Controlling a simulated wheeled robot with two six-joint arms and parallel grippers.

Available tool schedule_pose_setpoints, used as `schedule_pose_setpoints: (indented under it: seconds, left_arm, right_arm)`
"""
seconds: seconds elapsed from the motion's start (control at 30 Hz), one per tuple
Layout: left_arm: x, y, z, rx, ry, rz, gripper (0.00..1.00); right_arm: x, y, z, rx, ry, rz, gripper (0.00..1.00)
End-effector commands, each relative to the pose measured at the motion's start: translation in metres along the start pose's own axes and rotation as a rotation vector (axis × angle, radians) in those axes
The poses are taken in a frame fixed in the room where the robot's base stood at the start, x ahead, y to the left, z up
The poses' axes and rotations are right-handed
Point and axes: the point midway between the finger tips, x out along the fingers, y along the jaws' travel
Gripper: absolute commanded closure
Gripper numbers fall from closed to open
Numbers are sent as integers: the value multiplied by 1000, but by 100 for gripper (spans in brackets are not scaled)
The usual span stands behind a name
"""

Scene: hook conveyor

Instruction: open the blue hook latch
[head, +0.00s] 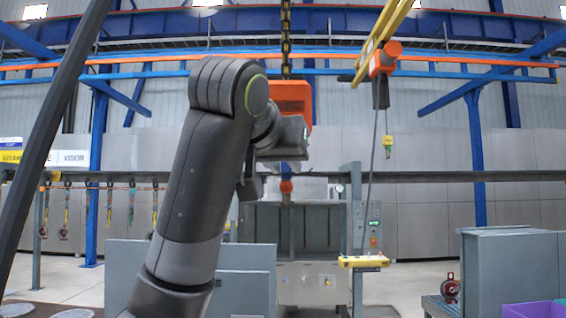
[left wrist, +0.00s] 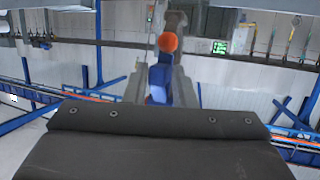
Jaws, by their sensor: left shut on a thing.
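The blue hook latch (left wrist: 161,78) shows in the left wrist view as a blue piece between grey gripper parts, beside an orange-red ball (left wrist: 168,43). In the head view my left gripper (head: 288,150) is raised in front of the hanging hook and hides most of it. The hook's orange block (head: 293,96) hangs on a dark chain (head: 286,40), and a red ball (head: 286,186) shows below the gripper. My left gripper is shut on the blue latch. How far the latch is swung cannot be told. My right gripper is not in view.
A yellow hoist arm (head: 387,28) with an orange joint and hanging cable is to the right. A yellow pendant control (head: 363,261) hangs lower right. A grey cabinet (head: 512,265) and purple bin (head: 533,309) stand at far right. A horizontal grey beam (head: 430,176) crosses behind.

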Motion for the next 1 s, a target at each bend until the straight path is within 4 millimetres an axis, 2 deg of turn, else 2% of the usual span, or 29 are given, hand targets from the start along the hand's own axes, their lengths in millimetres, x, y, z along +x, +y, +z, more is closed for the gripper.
schedule_pose_setpoints:
  seconds: [0.43, 0.5, 0.6, 1.0]
  left_arm:
    - [-10, 3, -10, -29, -105, 13, 91]
    - [-11, 3, -8, -38, -139, 14, 91]
    - [-14, 4, -11, -52, -181, 18, 91]
    - [-18, 5, -14, -60, -211, 24, 91]
  right_arm:
    - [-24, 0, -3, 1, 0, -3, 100]
    - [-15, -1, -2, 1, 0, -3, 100]
    - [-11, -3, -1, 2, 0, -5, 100]
    - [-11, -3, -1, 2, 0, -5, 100]
